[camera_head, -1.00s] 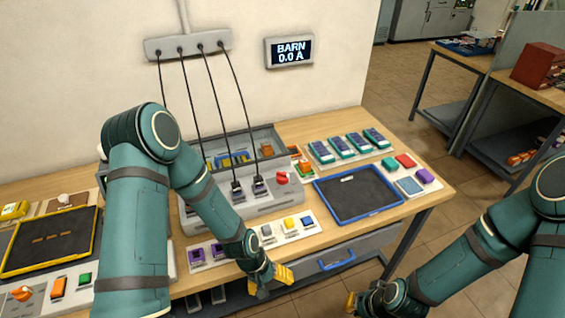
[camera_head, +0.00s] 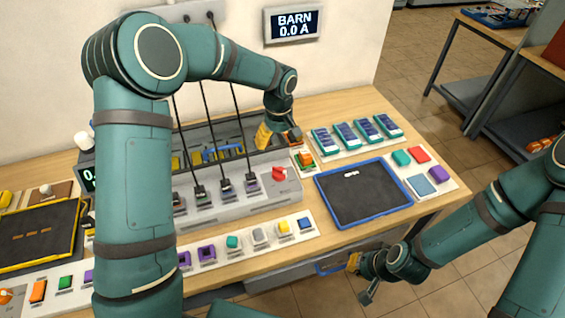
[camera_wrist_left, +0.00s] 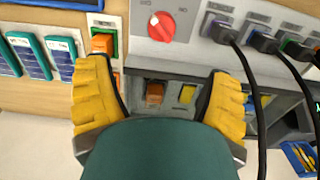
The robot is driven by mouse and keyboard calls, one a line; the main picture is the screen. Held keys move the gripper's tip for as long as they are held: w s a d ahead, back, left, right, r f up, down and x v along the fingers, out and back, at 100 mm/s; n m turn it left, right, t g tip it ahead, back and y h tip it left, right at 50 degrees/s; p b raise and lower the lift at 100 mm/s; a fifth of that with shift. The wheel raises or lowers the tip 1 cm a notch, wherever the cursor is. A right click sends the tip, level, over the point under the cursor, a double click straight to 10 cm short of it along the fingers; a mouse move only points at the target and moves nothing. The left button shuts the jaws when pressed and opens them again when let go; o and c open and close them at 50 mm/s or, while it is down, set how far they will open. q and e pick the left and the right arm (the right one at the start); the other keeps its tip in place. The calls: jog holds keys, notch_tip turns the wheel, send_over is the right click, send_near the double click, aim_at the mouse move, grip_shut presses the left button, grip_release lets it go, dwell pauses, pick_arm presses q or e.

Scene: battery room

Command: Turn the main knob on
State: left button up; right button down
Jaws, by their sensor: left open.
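The main knob is most likely the red knob (camera_head: 280,173) at the right end of the grey charger panel (camera_head: 262,193). In the left wrist view my left gripper (camera_wrist_left: 160,85) is open and empty. My right gripper (camera_head: 358,278) hangs low in front of the table; its fingers are too small to judge.
Black cables run down to plugs (camera_head: 226,186) left of the knob. A blue-rimmed tray (camera_head: 318,196) lies to the right. Battery packs (camera_head: 345,134) stand behind it. A row of coloured blocks (camera_head: 258,236) lies in front. A wall display (camera_head: 293,22) reads BARN 0.0 A.

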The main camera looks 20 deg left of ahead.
aim_at(279, 169)
pick_arm(q)
jog(key=f, duration=1.3)
jog(key=shift+s+f+p, duration=0.2)
jog(key=shift+p, duration=0.1)
jog(key=c, duration=1.2)
